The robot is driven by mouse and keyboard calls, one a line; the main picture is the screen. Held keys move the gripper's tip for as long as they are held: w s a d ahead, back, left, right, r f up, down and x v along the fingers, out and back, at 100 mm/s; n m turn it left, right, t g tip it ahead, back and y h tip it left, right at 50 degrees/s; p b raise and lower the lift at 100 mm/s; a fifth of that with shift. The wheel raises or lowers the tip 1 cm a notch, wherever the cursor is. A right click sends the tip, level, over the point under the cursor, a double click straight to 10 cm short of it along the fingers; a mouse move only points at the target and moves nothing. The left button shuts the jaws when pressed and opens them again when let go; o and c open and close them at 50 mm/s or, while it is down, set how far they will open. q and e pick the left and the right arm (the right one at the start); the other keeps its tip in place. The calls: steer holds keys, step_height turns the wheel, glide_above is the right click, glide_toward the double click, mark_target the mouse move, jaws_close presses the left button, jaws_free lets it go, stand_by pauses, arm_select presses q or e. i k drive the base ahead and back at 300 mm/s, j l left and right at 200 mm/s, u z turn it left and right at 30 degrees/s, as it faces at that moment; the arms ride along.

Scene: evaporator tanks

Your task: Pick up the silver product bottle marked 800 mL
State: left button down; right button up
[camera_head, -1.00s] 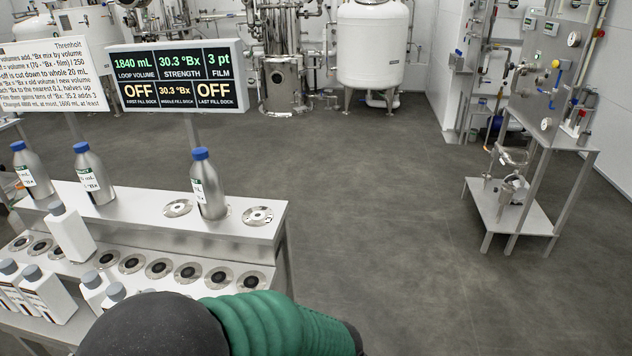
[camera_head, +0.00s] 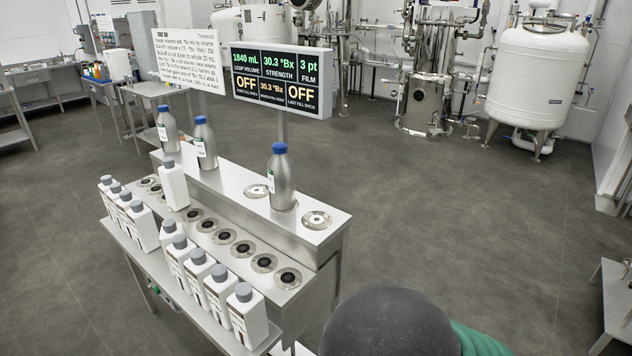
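Three silver bottles with blue caps stand upright on the raised back shelf of a steel bench. One silver bottle (camera_head: 167,133) is at the far left, a second silver bottle (camera_head: 204,148) stands close beside it, and a third silver bottle (camera_head: 282,185) stands apart to the right, between two round metal docks. Their white labels are too small or too turned to read, so I cannot tell which is marked 800 mL. Neither of my grippers is in view. A dark rounded part and a green sleeve of mine show at the bottom right.
Several white grey-capped bottles (camera_head: 216,287) line the bench's front shelf; one white bottle (camera_head: 174,187) stands higher, in the dock row. A display (camera_head: 280,79) and a text board (camera_head: 188,62) rise behind. The bench (camera_head: 322,238) ends at right, with open floor (camera_head: 430,200) beyond.

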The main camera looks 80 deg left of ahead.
mark_target(280, 166)
steer(key=i+u, duration=0.1)
steer(key=u, duration=0.3)
steer(key=i+u, duration=0.15)
steer(key=u, duration=0.25)
steer(key=i+u, duration=0.1)
steer(key=u, duration=0.25)
steer(key=i+l+u, duration=0.1)
steer(key=u, duration=0.3)
